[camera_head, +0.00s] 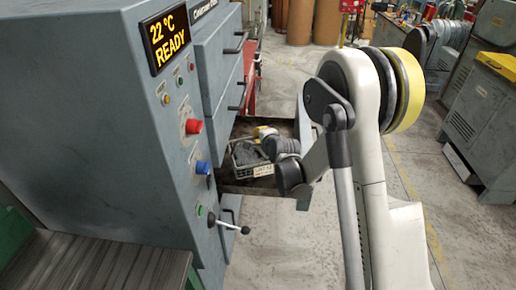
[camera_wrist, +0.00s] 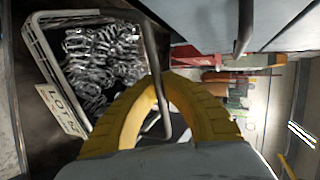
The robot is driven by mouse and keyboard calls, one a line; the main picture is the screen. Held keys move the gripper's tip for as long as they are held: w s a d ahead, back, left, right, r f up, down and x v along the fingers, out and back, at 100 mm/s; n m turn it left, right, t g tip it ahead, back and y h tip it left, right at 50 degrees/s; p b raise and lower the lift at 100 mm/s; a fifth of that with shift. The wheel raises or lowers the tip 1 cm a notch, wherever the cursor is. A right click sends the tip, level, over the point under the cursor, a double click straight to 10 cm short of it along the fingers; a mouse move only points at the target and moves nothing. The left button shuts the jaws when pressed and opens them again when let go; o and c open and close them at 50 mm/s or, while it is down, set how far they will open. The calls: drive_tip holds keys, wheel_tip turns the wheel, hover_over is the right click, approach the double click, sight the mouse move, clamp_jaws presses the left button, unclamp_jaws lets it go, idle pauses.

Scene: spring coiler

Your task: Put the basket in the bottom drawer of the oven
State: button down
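The oven (camera_head: 110,130) is a grey cabinet with a display reading 22 °C READY. Its bottom drawer (camera_head: 240,188) is pulled out. The basket (camera_head: 246,160), a pale wire-sided box with a LOT label, is inside the drawer's outline; I cannot tell whether it touches the floor. In the wrist view the basket (camera_wrist: 50,60) is full of metal springs and looks tilted by the camera angle. My gripper (camera_head: 264,131) is above the basket. Its yellow fingers (camera_wrist: 165,85) meet around the basket's thin handle, in the wrist view. My wrist hides part of the drawer.
Closed upper drawers (camera_head: 220,60) with bar handles are above the open one. A lever (camera_head: 232,226) sticks out at the oven's lower front. Brown drums (camera_head: 298,22) stand at the back. Grey machines (camera_head: 485,110) stand at the right. The floor between is clear.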

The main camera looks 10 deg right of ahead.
drive_tip(key=shift+w+d+b, duration=0.15)
drive_tip(key=shift+w+d, duration=0.1)
drive_tip(key=shift+w, duration=0.5)
drive_tip(key=shift+w+d+b, duration=0.15)
drive_tip(key=shift+w+d, duration=0.1)
drive_tip(key=shift+w, duration=0.45)
drive_tip(key=shift+f+b, duration=1.8)
drive_tip(key=shift+f, duration=1.75)
drive_tip(key=shift+s+r, duration=0.1)
drive_tip(key=c, duration=2.1)
unclamp_jaws()
drive_tip(key=o, duration=0.5)
